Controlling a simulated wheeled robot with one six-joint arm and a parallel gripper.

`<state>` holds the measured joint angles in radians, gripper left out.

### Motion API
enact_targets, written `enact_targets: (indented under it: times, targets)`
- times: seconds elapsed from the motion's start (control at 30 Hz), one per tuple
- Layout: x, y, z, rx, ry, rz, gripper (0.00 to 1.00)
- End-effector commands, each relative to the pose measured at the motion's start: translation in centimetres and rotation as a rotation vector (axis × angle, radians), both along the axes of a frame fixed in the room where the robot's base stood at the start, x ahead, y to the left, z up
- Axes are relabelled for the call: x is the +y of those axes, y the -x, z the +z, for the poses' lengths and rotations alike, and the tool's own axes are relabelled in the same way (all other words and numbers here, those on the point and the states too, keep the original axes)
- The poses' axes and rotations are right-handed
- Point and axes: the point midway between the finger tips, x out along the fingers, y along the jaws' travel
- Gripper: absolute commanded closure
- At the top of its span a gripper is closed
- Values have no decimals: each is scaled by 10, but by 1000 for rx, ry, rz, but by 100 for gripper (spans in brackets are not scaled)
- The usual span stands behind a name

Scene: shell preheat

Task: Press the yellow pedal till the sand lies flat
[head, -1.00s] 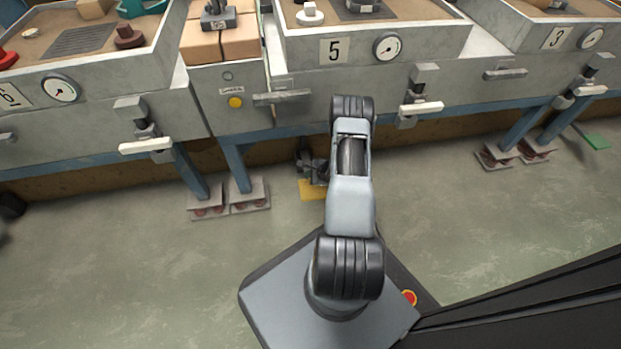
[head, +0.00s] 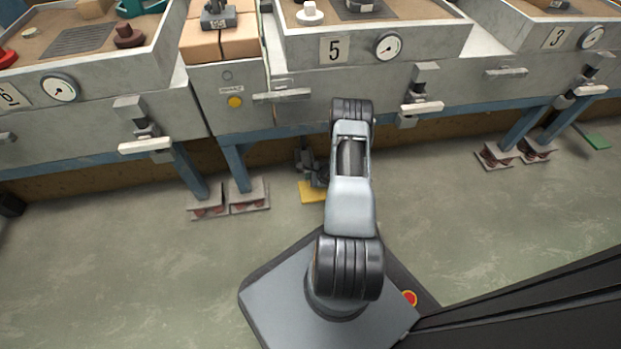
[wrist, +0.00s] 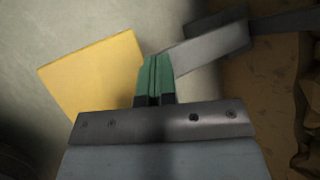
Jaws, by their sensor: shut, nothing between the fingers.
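The yellow pedal (head: 311,192) lies low near the floor under bench 5 in the head view, partly hidden by my arm. In the wrist view the yellow plate (wrist: 92,78) is large, left of my fingers. My gripper (wrist: 154,68) is shut and empty, its green fingertips beside the plate's right edge. A grey bar (wrist: 208,52) runs just right of the tips. I cannot tell whether the fingertips touch the pedal. Brown sand (head: 425,10) shows in the bench 5 tray, cut off by the top edge; I cannot tell whether it is flat.
Bench 5 has a dial (head: 388,46) and a grey handle (head: 282,96). A yellow button (head: 235,102) sits on the panel to its left. Bench legs stand on pads (head: 249,195) left of the pedal. A green plate (head: 592,137) lies far right. The front floor is open.

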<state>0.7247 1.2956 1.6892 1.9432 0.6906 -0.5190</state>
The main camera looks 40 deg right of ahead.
Motion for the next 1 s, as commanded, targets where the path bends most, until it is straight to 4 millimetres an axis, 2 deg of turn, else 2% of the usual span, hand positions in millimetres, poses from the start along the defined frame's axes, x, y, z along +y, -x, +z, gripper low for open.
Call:
enact_targets:
  times: [1.0]
  targets:
    - [1,1,-13,2,-1,0,100]
